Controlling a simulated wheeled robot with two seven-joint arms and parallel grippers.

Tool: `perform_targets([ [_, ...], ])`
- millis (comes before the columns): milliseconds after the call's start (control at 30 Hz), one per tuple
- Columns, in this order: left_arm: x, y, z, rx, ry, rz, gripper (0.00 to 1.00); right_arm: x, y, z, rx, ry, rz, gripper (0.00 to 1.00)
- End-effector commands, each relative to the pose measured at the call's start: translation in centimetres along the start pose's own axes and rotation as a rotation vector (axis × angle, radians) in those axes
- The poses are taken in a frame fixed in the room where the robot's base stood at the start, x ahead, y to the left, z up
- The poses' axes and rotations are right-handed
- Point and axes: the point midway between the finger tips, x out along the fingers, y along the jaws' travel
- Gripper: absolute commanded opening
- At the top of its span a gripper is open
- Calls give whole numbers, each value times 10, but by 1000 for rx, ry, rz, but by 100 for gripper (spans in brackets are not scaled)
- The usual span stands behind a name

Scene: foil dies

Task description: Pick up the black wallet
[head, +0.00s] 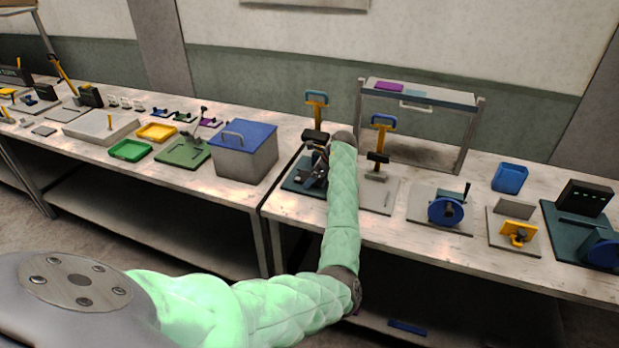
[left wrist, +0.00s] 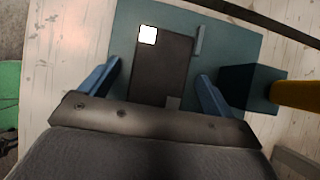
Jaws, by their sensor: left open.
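The black wallet (left wrist: 160,72) looks like a flat dark rectangle with a white square near one corner. It lies on a teal base plate (left wrist: 240,45) in the left wrist view. My left gripper (left wrist: 158,75) is open, with one blue finger on each side of the wallet and gaps between. I cannot tell how high the fingers are above it. In the head view my left gripper (head: 318,165) is over the teal plate (head: 294,184), where the wallet is mostly hidden or too small to tell. My right gripper is out of view.
A dark block with a yellow-orange post (left wrist: 298,95) stands right of the wallet on the plate. A grey box with a blue lid (head: 245,150) is to the left. A press with a blue handle (head: 380,150) is close on the right. A raised shelf (head: 420,93) stands behind.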

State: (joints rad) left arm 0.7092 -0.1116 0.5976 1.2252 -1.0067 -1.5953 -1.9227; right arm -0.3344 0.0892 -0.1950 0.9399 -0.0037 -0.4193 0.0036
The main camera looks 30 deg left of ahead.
Motion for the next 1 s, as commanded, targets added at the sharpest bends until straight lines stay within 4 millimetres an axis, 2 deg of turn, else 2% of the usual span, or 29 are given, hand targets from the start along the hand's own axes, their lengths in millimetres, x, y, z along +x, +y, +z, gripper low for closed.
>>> perform_targets([
  [200,1,0,0,0,0,0,89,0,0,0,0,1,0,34],
  [400,1,0,0,0,0,0,50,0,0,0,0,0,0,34],
  [467,1,0,0,0,0,0,40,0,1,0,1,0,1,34],
  [867,-1,-1,1,0,-1,0,40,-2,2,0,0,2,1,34],
  [1000,-4,-2,2,0,-1,0,40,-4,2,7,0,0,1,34],
])
